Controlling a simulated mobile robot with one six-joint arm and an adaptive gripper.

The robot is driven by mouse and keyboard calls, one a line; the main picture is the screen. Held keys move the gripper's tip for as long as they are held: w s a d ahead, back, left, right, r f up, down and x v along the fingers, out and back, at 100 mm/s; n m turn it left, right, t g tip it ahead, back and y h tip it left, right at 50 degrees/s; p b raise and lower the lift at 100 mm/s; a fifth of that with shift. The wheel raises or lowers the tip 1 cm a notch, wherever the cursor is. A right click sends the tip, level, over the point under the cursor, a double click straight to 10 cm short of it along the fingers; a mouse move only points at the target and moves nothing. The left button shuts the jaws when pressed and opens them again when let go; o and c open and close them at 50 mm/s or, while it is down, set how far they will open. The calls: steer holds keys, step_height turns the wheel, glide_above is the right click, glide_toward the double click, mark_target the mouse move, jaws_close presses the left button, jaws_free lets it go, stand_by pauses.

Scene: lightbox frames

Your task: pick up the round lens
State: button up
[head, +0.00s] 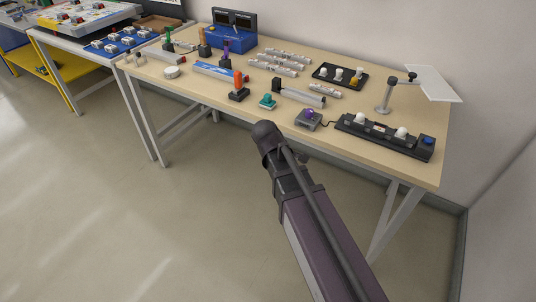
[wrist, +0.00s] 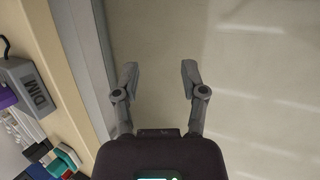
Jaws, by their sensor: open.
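A small white round disc (head: 172,72) lies flat near the left front edge of the workbench in the head view. It may be the round lens, but it is too small to tell for sure. My gripper (wrist: 159,70) shows in the wrist view with its two fingers spread apart and nothing between them. It is over the floor, just off the bench's front edge. The disc is not in the wrist view. In the head view my arm reaches toward the bench front, and the gripper cannot be made out there.
The floor (head: 110,210) in front is clear.

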steer(key=s+d+f+m+g+y, duration=0.1)
steer(key=s+d+m+y, duration=0.1)
steer(key=s+d+m, duration=0.2)
steer(key=s+d+f+m+g+y, duration=0.1)
steer(key=s+d+m+y, duration=0.2)
steer(key=d+m, duration=0.5)
steer(key=s+d, duration=0.1)
steer(key=d, duration=0.1)
steer(key=shift+d+g, duration=0.3)
steer(key=shift+d, duration=0.05)
steer(key=shift+o, duration=0.2)
steer(key=shift+s+f, duration=0.1)
